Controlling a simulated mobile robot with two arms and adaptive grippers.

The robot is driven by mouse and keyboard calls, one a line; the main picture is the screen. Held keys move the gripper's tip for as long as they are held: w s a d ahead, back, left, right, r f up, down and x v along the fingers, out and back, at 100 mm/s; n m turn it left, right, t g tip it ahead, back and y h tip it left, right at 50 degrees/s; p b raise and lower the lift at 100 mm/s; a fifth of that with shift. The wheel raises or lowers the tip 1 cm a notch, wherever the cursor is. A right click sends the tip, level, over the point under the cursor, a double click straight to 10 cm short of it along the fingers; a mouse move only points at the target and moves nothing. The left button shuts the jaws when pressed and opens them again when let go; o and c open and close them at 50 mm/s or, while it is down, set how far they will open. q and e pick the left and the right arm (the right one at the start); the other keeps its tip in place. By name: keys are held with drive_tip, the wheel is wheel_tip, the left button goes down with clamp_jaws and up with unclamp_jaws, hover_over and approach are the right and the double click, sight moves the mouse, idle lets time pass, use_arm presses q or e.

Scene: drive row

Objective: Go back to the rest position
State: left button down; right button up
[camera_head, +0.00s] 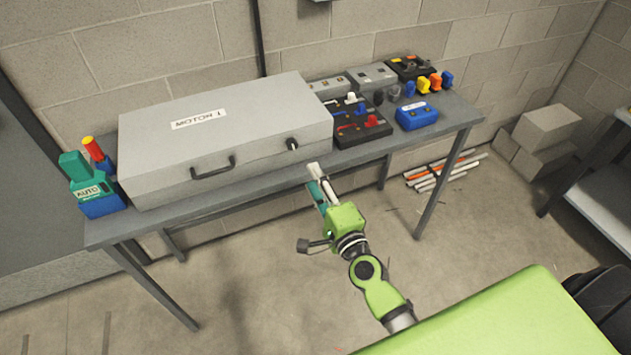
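My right gripper (317,180) is in front of the table's front edge, near the middle of the picture. Its arm comes up from the lower right. Its white and teal fingers lie close together in this view, and I cannot tell whether they are open or shut. I see no object clearly held in it. My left gripper is not in view. A large grey case (240,140) labelled MOTOR 1, with a dark handle and a black knob on its front, lies closed on the table, just beyond the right gripper.
The table (455,115) also bears a green AUTO device (85,185) at left, a dark switch panel (355,125), a blue box (416,116) and coloured plugs at right. Rods (445,170) and blocks (545,130) lie on the floor. Floor in front is clear.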

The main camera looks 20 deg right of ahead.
idle(0.4)
drive_tip(key=s+a+f+n+g, duration=0.1)
drive_tip(key=s+f+n+g, duration=0.3)
drive_tip(key=f, duration=0.7)
drive_tip(key=s+a+f+n+g+y, duration=0.1)
drive_tip(key=s+f+n+g, duration=0.15)
drive_tip(key=s+f, duration=0.65)
drive_tip(key=s+a+f+n+g, duration=0.15)
drive_tip(key=f+n, duration=0.35)
drive_tip(key=f, duration=0.9)
drive_tip(key=s+d+f+n+g, duration=0.2)
drive_tip(key=s+f, duration=0.4)
drive_tip(key=s, duration=0.5)
drive_tip(key=s+d+f+n+g+h, duration=0.1)
drive_tip(key=s+f+n+g, duration=0.3)
drive_tip(key=s, duration=0.7)
drive_tip(key=s+d+f+n+g, duration=0.3)
drive_tip(key=s+f, duration=0.5)
drive_tip(key=s, duration=0.3)
drive_tip(key=shift+d+f+h, duration=0.15)
drive_tip(key=shift+f+h, duration=0.15)
drive_tip(key=shift+f, duration=0.1)
drive_tip(key=shift+n, duration=0.25)
